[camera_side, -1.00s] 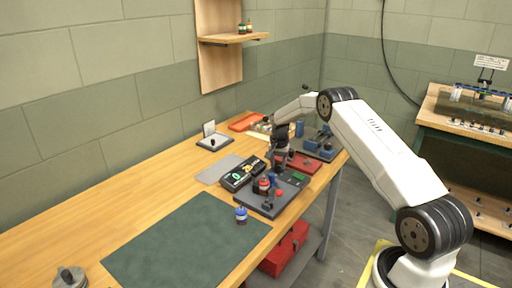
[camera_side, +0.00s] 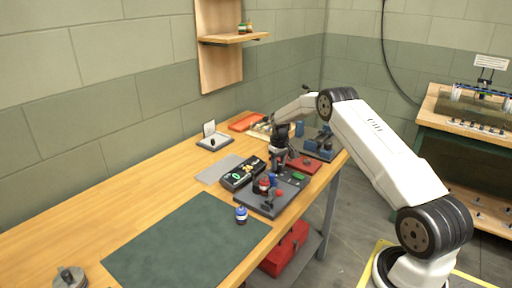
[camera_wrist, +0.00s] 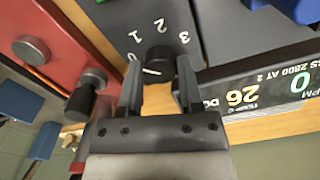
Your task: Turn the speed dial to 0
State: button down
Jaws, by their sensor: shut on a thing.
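The speed dial (camera_wrist: 158,58) is a black knob on a dark panel, seen in the wrist view with the numbers 0 to 3 printed around it. Its white pointer line lies nearly level and points left, close to the 0. My gripper (camera_wrist: 158,90) is shut on the knob, with one finger on each side. In the side view my gripper (camera_side: 279,165) reaches down at the workbench, and the dial is hidden there. The display box (camera_wrist: 262,85) beside the dial reads 0 RPM and 26 for temperature; it also shows in the side view (camera_side: 242,175).
A red panel (camera_wrist: 55,50) with knobs lies close on the left in the wrist view. The left bench is mostly clear.

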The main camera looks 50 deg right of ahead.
aim_at(278, 165)
jog(key=n, duration=0.5)
jog(key=shift+n, duration=0.4)
jog(key=shift+c, duration=1.3)
grip_release()
jog(key=shift+r, duration=0.1)
jog(key=shift+r, duration=3.85)
jog(key=shift+a, duration=0.1)
